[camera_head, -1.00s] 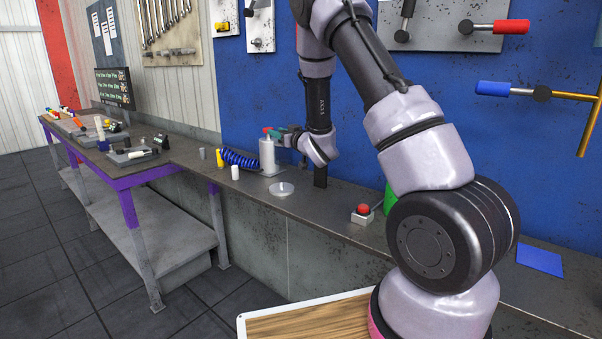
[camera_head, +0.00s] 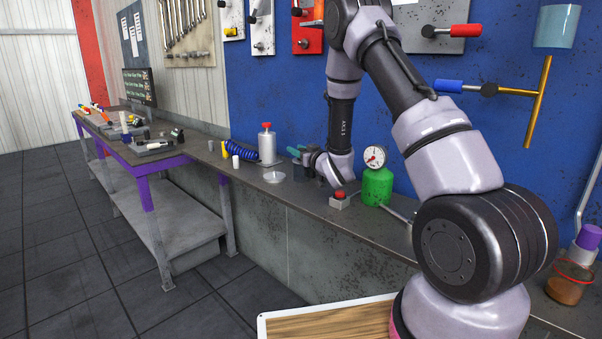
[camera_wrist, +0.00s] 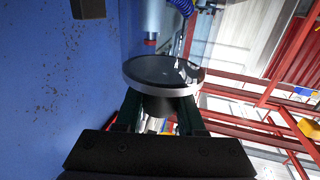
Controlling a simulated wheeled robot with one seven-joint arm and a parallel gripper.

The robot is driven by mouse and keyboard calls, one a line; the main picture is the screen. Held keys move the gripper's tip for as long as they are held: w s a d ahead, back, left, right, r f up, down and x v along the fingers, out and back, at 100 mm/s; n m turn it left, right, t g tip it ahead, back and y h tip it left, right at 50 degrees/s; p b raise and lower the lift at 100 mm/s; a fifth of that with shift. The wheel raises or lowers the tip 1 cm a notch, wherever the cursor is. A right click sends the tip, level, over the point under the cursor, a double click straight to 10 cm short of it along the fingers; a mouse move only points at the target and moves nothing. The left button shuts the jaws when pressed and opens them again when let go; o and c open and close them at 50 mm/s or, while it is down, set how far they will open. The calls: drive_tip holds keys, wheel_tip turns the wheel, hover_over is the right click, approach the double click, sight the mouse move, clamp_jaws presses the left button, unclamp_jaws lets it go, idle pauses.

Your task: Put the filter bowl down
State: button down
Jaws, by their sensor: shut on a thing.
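My gripper (camera_head: 297,152) is over the back of the bench, just right of a red-capped bottle (camera_head: 267,145). In the wrist view my gripper (camera_wrist: 159,118) is shut on a round vessel with a clear wall and a pale rim ring, which I take as the filter bowl (camera_wrist: 160,77). A dark stub below the ring sits between the green fingers. In the head view the bowl is not clearly seen, and I cannot tell whether it touches anything below. A flat silver dish (camera_head: 274,177) lies on the bench (camera_head: 310,207) in front and to the left of my gripper.
A red button box (camera_head: 339,200) and a green canister with a gauge (camera_head: 377,186) stand right of my gripper. A blue coiled hose (camera_head: 240,151) and a white cylinder (camera_head: 235,162) are to the left. The blue wall rises close behind.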

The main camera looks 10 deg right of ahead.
sight(297, 164)
drive_tip(key=shift+f, duration=2.55)
drive_tip(key=shift+f, duration=0.1)
drive_tip(key=c, duration=0.5)
unclamp_jaws()
